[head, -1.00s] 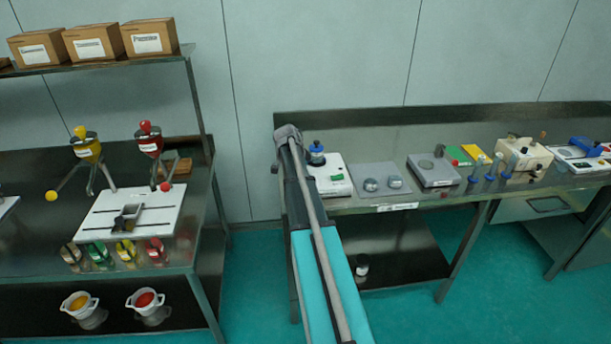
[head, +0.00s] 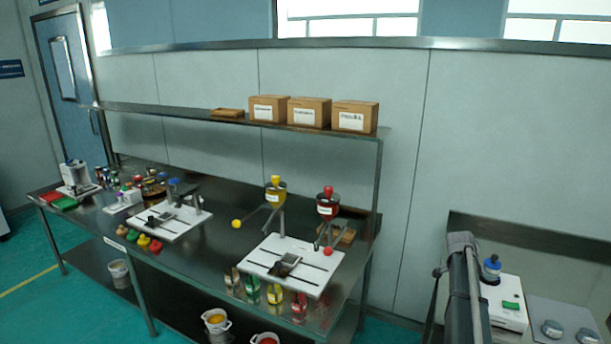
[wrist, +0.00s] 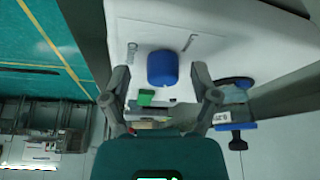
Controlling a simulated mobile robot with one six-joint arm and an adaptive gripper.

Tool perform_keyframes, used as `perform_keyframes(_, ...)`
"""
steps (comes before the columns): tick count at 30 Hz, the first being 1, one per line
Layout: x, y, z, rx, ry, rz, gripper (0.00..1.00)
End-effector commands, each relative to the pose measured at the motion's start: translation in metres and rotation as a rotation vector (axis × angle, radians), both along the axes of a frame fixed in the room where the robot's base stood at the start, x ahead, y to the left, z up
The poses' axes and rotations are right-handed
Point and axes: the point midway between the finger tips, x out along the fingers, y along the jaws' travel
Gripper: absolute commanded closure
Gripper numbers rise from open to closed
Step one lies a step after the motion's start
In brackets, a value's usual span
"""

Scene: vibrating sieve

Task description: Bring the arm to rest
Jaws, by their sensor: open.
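My arm (head: 465,285) stands at the lower right of the head view, in front of the bench with the white device. My gripper (wrist: 161,72) shows only in the wrist view, with its two fingers spread apart. A blue cylindrical cap or knob (wrist: 162,68) appears between the fingers, above a white surface. No contact with it is visible, and its distance from the fingers is hard to tell.
A white device (head: 505,300) with a blue-topped jar (head: 491,267) is right of my arm. A dark bench (head: 215,250) with white boards, yellow and red funnels and bottles lies left. Boxes (head: 309,112) stand on the shelf. Green floor (head: 30,260) is free at far left.

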Motion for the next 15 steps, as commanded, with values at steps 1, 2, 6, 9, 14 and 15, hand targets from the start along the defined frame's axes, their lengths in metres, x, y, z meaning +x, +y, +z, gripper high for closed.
perform_keyframes(1,-0.003,0.01,0.0,0.008,0.005,0.025,0.23)
perform_keyframes(2,-0.003,0.016,-0.001,0.014,0.01,0.045,0.23)
perform_keyframes(6,-0.009,0.057,-0.003,0.051,0.037,0.179,0.23)
perform_keyframes(9,-0.016,0.098,-0.004,0.088,0.064,0.319,0.23)
perform_keyframes(14,-0.034,0.172,-0.008,0.156,0.114,0.595,0.23)
perform_keyframes(15,-0.04,0.191,-0.008,0.172,0.125,0.667,0.23)
